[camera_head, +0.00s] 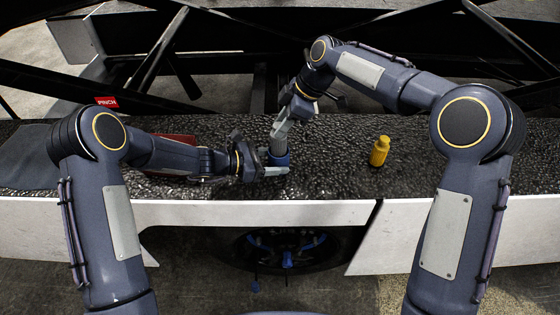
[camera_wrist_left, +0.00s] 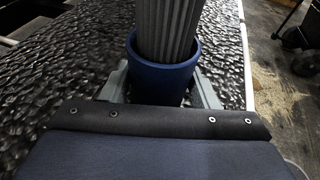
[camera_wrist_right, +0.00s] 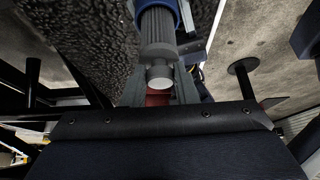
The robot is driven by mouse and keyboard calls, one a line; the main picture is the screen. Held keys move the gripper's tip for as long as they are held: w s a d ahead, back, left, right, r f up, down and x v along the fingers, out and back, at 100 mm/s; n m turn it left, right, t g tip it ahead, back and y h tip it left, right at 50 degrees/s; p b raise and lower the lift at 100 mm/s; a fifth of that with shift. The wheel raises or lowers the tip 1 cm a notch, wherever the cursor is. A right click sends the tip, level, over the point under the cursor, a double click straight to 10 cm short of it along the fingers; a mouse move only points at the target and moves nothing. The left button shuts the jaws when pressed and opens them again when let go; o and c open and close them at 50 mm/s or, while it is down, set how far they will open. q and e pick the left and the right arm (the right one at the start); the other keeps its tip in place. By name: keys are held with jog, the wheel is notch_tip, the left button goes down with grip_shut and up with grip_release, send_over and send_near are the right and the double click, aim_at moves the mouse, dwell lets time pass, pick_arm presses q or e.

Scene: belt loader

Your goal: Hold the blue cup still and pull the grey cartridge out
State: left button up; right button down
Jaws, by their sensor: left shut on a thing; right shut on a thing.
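The blue cup (camera_head: 284,160) stands on the black belt, and it shows large in the left wrist view (camera_wrist_left: 160,82). My left gripper (camera_head: 272,163) is shut on the cup, with one finger on each side of it. The ribbed grey cartridge (camera_wrist_left: 170,30) stands in the cup, its lower end hidden inside. In the right wrist view the cartridge (camera_wrist_right: 158,30) ends in a narrower round knob, with the cup's blue rim (camera_wrist_right: 160,4) beyond it. My right gripper (camera_head: 283,118) is above the cup, shut on the cartridge's upper end.
A yellow bottle (camera_head: 379,151) stands on the belt to the right of the cup. A red flat thing (camera_head: 172,142) lies partly behind my left arm. A dark grey cloth or mat (camera_head: 28,158) lies at the far left. A white rail (camera_head: 250,213) edges the belt in front.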

jog(key=shift+r, duration=1.8)
pick_arm(q)
jog(key=o, duration=0.8)
jog(key=shift+o, duration=0.2)
jog(key=shift+a, duration=0.15)
jog(key=v, duration=1.1)
jog(key=shift+s+a+r, duration=0.15)
jog(key=shift+s+a, duration=0.05)
jog(key=shift+a, duration=0.1)
